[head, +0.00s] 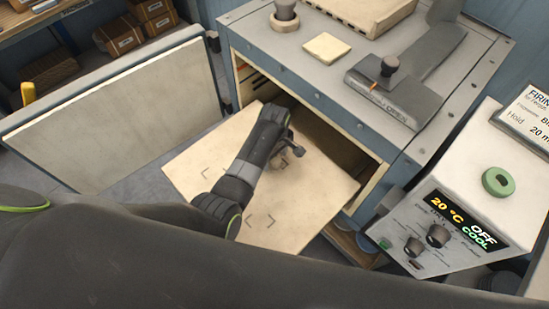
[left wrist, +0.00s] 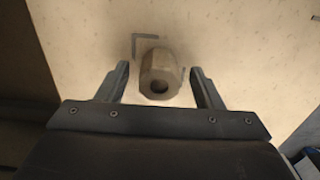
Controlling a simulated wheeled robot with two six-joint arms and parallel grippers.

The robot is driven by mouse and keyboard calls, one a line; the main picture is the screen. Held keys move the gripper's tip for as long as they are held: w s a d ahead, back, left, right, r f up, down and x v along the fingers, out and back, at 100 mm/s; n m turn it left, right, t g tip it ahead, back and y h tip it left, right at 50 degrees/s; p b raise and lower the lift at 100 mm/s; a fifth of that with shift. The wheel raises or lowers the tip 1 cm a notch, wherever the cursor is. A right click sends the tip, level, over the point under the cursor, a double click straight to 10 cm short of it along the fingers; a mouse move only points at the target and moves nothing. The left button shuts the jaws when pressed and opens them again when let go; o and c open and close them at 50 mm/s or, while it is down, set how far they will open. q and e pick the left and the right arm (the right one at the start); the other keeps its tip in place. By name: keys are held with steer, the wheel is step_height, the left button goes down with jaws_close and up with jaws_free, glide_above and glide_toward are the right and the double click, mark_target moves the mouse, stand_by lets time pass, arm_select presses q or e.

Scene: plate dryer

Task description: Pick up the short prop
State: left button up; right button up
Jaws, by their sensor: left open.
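The short prop (left wrist: 160,75) is a stubby, many-sided beige post with a dark hole in its end, seen in the left wrist view. It is on a pale shelf board (head: 310,195), which sticks out of the kiln's open front. My left gripper (left wrist: 160,72) is open, with one finger on each side of the prop and a visible gap at both sides. In the head view my left gripper (head: 288,150) is over the board, near the kiln mouth.
The kiln (head: 340,110) has its door (head: 115,110) swung open to the left. A control box (head: 450,210) reading 20 °C stands at the right, with a green ring (head: 498,181) on it. Corner marks are drawn on the board. Boxes (head: 120,35) sit on shelving at the back left.

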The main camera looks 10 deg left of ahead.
arm_select(q)
steer(key=shift+c, duration=0.3)
steer(key=c, duration=1.1)
steer(key=shift+o, duration=0.2)
